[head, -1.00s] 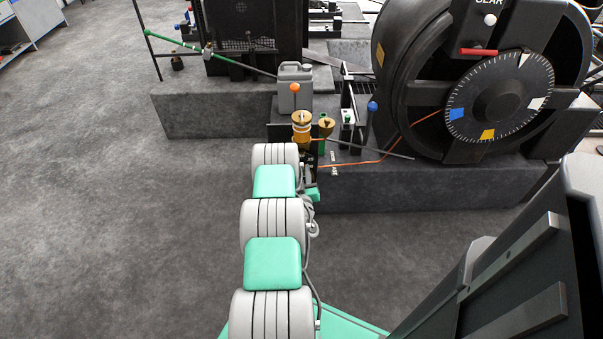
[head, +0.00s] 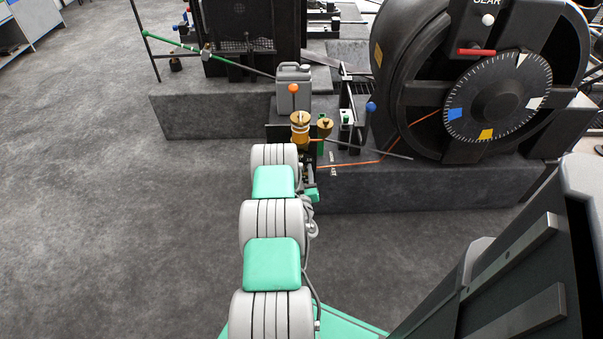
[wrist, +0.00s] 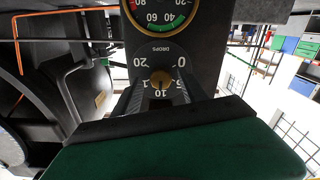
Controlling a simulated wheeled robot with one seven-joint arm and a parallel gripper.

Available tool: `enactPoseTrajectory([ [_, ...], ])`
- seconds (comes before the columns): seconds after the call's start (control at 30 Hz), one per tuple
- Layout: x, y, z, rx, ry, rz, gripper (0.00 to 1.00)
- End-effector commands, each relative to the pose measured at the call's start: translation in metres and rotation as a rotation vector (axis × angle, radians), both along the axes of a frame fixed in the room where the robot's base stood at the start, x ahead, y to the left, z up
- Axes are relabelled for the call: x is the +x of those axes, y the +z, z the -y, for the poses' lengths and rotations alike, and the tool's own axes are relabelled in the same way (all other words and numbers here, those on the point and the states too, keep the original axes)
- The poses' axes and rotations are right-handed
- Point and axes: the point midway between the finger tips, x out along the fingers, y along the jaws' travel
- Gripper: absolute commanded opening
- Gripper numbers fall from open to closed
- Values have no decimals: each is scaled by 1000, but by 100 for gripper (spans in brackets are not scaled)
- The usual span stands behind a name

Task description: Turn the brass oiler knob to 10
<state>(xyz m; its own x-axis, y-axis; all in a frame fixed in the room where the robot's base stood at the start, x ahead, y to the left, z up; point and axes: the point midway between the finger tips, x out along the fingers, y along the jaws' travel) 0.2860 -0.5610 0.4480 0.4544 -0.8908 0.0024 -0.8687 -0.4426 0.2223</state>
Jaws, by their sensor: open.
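The brass oiler knob (wrist: 160,79) sits at the centre of a dark dial plate (wrist: 148,62) marked DROPS, seen upside down in the wrist view. The numbers 20, 0, 5 and 10 are readable around it; the 15 is partly covered. The knob's pointer direction is too small to tell. My gripper (wrist: 161,90) is open, its dark fingers on either side of the knob; I cannot tell whether they touch it. In the head view the brass oiler (head: 300,124) stands just beyond my arm, which hides the knob and fingers.
A gauge (wrist: 163,14) with a red and green scale is beside the dial plate. The floor at left is clear.

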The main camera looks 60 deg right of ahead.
Motion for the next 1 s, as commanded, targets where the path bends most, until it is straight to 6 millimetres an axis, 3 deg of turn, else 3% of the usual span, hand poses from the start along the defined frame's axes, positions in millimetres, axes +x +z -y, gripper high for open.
enactPoseTrajectory([
  [0.37, -6, 1, -11, 3, 2, 0, 50],
  [0.73, -32, 1, -62, 3, -1, 0, 50],
  [1.0, -37, 0, -70, 0, 0, 0, 50],
])
